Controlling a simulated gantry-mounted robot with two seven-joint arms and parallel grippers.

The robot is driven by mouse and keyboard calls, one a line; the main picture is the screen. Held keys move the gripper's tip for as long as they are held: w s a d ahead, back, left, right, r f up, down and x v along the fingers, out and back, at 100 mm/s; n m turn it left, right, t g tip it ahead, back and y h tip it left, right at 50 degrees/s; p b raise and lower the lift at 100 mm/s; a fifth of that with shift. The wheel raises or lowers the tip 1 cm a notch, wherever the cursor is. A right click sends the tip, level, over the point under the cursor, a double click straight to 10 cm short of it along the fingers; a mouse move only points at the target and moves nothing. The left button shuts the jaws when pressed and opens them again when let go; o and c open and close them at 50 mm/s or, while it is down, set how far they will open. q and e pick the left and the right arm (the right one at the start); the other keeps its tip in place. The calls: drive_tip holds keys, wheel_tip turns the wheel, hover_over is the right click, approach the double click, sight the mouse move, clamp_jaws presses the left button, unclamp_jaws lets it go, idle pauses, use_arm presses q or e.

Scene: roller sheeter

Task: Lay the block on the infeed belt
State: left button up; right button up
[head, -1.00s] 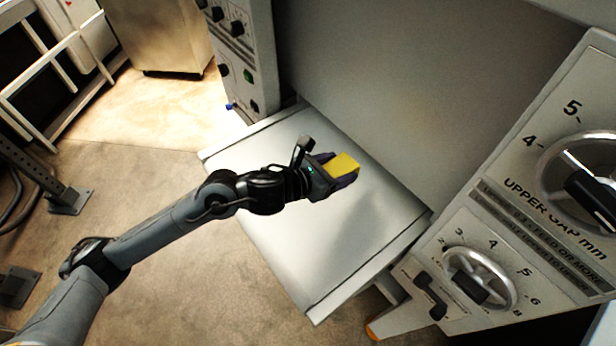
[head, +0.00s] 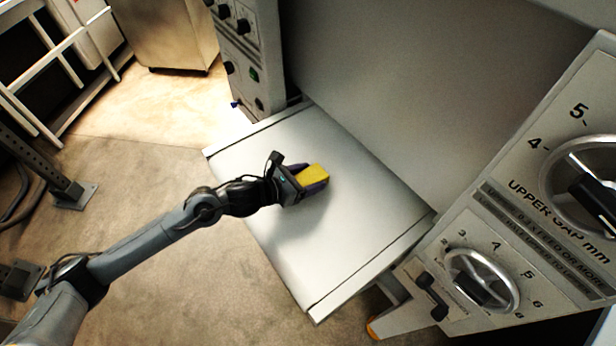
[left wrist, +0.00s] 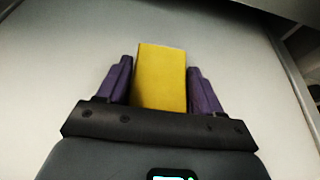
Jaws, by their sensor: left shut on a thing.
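The yellow block (head: 312,175) is between the fingers of my left gripper (head: 314,182), which is shut on it. In the left wrist view the block (left wrist: 161,78) stands between the two purple fingers of the gripper (left wrist: 162,85). The block and gripper are over the pale infeed belt (head: 350,225), on its left half in the head view. The belt also fills the background of the left wrist view (left wrist: 60,60). I cannot tell whether the block touches the belt. My right gripper is not in view.
A large grey machine panel (head: 400,90) rises behind the belt. The belt's front and right parts are clear.

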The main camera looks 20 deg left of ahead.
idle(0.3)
use_arm(q)
drive_tip(key=shift+f+b, duration=0.2)
drive_tip(key=shift+b, duration=0.1)
drive_tip(key=o, duration=1.2)
drive_tip(key=shift+o, duration=0.2)
drive_tip(key=shift+r, duration=0.15)
drive_tip(key=shift+r+p, duration=0.1)
drive_tip(key=shift+p, duration=0.25)
drive_tip(key=v, duration=1)
drive_tip(key=shift+s+a, duration=0.15)
drive_tip(key=shift+v, duration=0.75)
